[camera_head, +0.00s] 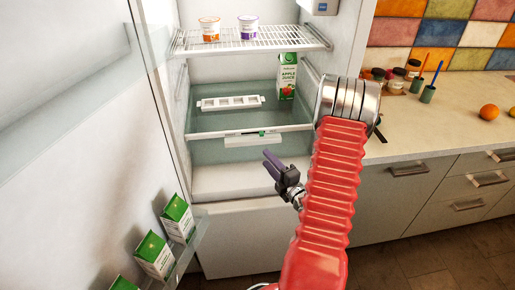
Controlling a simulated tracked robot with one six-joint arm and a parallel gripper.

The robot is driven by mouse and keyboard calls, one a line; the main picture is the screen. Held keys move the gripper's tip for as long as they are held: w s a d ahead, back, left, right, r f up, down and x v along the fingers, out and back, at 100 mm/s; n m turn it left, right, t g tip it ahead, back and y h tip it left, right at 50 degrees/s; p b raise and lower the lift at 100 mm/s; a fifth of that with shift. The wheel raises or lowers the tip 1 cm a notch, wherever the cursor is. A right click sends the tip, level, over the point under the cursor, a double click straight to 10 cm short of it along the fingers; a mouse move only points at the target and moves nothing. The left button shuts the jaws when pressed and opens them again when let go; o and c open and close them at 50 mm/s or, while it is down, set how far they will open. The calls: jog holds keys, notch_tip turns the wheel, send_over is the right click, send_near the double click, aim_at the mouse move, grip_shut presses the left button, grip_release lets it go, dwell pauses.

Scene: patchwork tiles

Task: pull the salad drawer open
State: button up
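The salad drawer (222,154) is a translucent greenish box low in the open fridge, under the glass shelf. A pale handle strip (240,141) with a small green mark shows at the top of its front. The drawer looks pushed in. My gripper (267,159) has purple fingers, is slightly apart and looks empty. In the picture it sits just below and right of the handle strip, in front of the drawer's right part. I cannot tell the exact depth gap. My red arm hides the fridge's lower right side.
The fridge door (85,130) stands open at left, with green-and-white cartons (154,254) in its rack. An apple juice carton (287,77) and white tray (228,102) are on the glass shelf. Yogurt cups stand on the wire shelf (262,42). A counter (440,125) is at right.

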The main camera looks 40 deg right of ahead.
aim_at(254, 144)
jog(key=x, duration=0.8)
jog(key=shift+w, duration=0.4)
jog(key=shift+c, duration=0.3)
jog(key=c, duration=0.7)
jog(key=shift+s+f, duration=0.1)
grip_shut()
jog(key=shift+f, duration=0.1)
